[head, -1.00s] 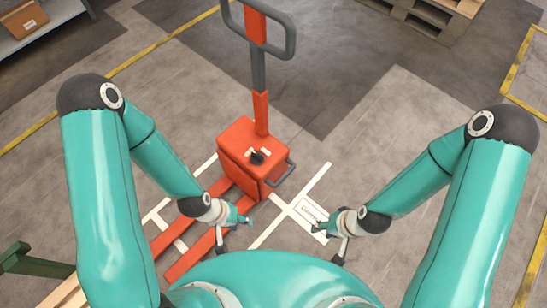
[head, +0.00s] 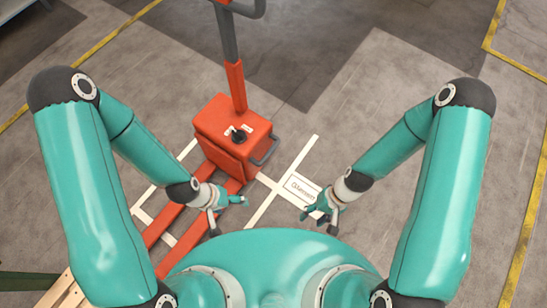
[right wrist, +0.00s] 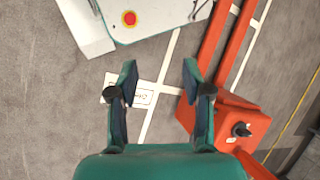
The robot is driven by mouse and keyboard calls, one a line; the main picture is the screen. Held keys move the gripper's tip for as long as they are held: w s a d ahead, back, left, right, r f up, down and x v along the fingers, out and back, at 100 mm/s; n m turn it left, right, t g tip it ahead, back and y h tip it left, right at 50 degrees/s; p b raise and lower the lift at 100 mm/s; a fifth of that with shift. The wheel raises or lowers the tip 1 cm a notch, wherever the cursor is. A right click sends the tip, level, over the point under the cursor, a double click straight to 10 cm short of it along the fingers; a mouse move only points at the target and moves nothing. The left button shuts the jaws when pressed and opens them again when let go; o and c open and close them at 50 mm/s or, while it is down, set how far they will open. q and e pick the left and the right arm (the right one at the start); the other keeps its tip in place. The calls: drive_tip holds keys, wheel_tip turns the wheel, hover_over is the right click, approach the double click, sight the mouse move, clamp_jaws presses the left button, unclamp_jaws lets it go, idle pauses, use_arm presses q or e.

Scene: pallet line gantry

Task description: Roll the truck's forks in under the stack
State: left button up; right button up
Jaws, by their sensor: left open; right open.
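The orange-red pallet truck (head: 232,130) stands left of centre in the head view, its handle (head: 235,85) upright. Its two forks (head: 165,228) point to the lower left, towards the pale wooden slats (head: 68,292) at the picture's edge. The slats may belong to the stack, which is mostly out of view; the gap to the fork tips is hidden by my arm. My left gripper (head: 230,216) is open and empty near the fork roots. My right gripper (head: 318,221) is open and empty, right of the truck. The right wrist view shows its fingers apart (right wrist: 159,80), beside the truck (right wrist: 228,120).
White floor lines and a printed label (head: 302,188) lie beside the truck. A dark green beam (head: 25,282) enters at lower left. Yellow lines (head: 110,38) mark the floor. The floor behind and right of the truck is clear.

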drive_tip(key=w+a+f+m+y+b, duration=0.2)
drive_tip(key=w+a+f+y+b, duration=0.15)
drive_tip(key=f+b, duration=0.5)
drive_tip(key=m+t+y+b, duration=0.35)
drive_tip(key=t+b, duration=0.55)
drive_tip(key=t, duration=0.3)
approach(271, 152)
drive_tip(key=shift+n+y, duration=0.35)
drive_tip(key=shift+y, duration=0.05)
drive_tip(key=b+x, duration=0.1)
drive_tip(key=x, duration=0.2)
drive_tip(key=f+b+x, duration=0.1)
drive_tip(key=b+x, duration=0.1)
drive_tip(key=x, duration=0.2)
drive_tip(key=b+x, duration=0.1)
drive_tip(key=x, duration=0.2)
drive_tip(key=shift+w+f+b, duration=0.3)
drive_tip(key=shift+w, duration=0.1)
use_arm(q)
wheel_tip(271, 152, down, 25)
drive_tip(key=shift+f, duration=0.15)
use_arm(e)
clamp_jaws()
